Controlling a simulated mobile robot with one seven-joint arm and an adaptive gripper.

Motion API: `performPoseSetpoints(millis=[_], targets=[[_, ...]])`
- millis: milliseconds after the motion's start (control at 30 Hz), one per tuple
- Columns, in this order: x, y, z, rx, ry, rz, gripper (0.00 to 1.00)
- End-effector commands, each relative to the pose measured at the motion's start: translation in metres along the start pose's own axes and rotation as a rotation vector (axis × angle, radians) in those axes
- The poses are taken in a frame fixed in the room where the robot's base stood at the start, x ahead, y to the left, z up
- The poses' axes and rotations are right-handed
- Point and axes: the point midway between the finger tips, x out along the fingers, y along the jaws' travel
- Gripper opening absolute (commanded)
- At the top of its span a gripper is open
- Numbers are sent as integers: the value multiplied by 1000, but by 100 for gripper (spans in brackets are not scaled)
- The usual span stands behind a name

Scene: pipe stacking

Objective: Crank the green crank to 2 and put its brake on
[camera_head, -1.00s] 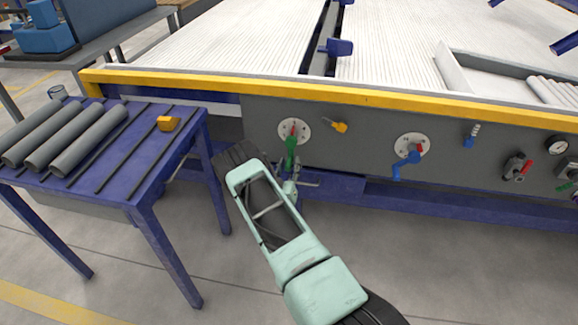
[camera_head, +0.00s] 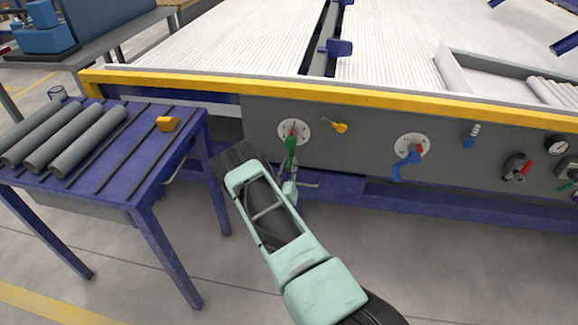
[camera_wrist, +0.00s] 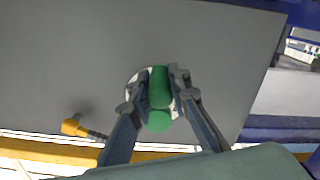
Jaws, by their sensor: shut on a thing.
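The green crank (camera_head: 291,145) hangs down from its round white dial (camera_head: 302,125) on the grey panel, with a red mark at the dial's middle. In the wrist view the green crank handle (camera_wrist: 159,92) lies between the two fingers of my gripper (camera_wrist: 160,88), which is shut on it. The dial (camera_wrist: 133,88) is mostly hidden behind the handle and fingers there, and its numbers are too small to read.
A blue crank (camera_head: 406,163) on its own dial is farther right on the panel. A blue table (camera_head: 190,125) with grey pipes (camera_head: 85,140) and a yellow block (camera_head: 168,124) stands at the left. A yellow rail (camera_head: 300,92) runs above the panel.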

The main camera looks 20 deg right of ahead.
Motion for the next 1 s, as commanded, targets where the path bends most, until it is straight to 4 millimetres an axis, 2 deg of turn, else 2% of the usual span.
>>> performPoseSetpoints(millis=[400,1000], targets=[[-1,20,6,-281,0,0,0],[0,59,-4,-814,-1,2,0]])
